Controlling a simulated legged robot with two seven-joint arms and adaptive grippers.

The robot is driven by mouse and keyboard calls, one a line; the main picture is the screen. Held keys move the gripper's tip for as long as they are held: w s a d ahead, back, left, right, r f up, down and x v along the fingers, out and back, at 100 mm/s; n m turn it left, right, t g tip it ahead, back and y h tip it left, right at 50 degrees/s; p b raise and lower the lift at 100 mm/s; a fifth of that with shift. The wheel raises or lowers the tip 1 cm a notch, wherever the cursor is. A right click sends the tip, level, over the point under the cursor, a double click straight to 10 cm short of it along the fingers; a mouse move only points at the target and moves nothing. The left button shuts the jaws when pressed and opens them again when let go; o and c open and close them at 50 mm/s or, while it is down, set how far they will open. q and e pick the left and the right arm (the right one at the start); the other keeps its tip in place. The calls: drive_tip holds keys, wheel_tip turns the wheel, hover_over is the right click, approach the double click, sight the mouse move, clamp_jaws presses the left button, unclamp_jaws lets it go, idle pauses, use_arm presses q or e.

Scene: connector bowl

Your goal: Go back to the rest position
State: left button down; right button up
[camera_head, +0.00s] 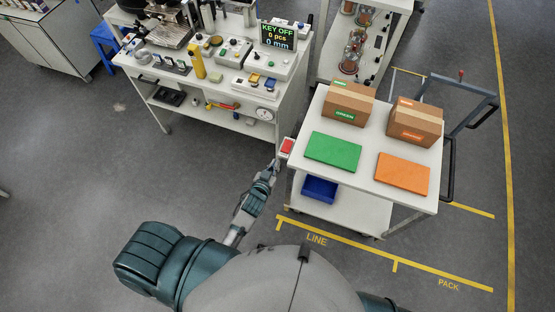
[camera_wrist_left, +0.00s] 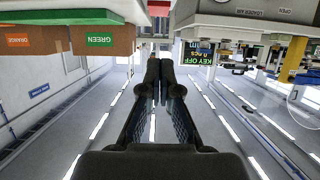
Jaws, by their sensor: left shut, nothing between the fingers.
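My left gripper (camera_head: 277,164) is at the end of my forearm, near the left edge of the white cart. In the left wrist view its two black fingers (camera_wrist_left: 165,78) are together with nothing between them. A small box with a red top (camera_head: 287,147) is fixed at the cart's left edge, just beyond the fingertips; whether they touch it I cannot tell. Its red part also shows at the top of the left wrist view (camera_wrist_left: 159,8). My right gripper is not in view.
The white cart (camera_head: 318,117) carries a green mat (camera_head: 333,151), an orange mat (camera_head: 402,174) and two cardboard boxes (camera_head: 349,102); a blue bin (camera_head: 320,189) sits below. A workbench with a "KEY OFF" display (camera_head: 278,36) stands at the back. The floor left of my arm is clear.

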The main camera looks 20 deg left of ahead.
use_arm(q)
drive_tip(key=shift+s, duration=0.1)
drive_tip(key=shift+d, duration=0.25)
drive_tip(key=s+f+g, duration=0.2)
drive_tip(key=s+f, duration=0.3)
drive_tip(key=f, duration=0.4)
drive_tip(key=s+a+f+m+g, duration=0.15)
drive_tip(key=s+f, duration=0.25)
drive_tip(key=f, duration=0.6)
drive_tip(key=s+f+g, duration=0.3)
drive_tip(key=s+f, duration=0.2)
drive_tip(key=f, duration=0.4)
drive_tip(key=s+a+f+g, duration=0.2)
drive_tip(key=s+f, duration=0.3)
drive_tip(key=s, duration=0.4)
drive_tip(key=s+a+f+g+b, duration=0.1)
drive_tip(key=s+a+f+g, duration=0.1)
drive_tip(key=s+f, duration=0.3)
drive_tip(key=s+a+f+g, duration=0.2)
drive_tip(key=s+f, duration=0.3)
drive_tip(key=s, duration=0.8)
drive_tip(key=shift+s+b, duration=0.3)
drive_tip(key=shift+s, duration=0.1)
drive_tip(key=shift+m, duration=0.25)
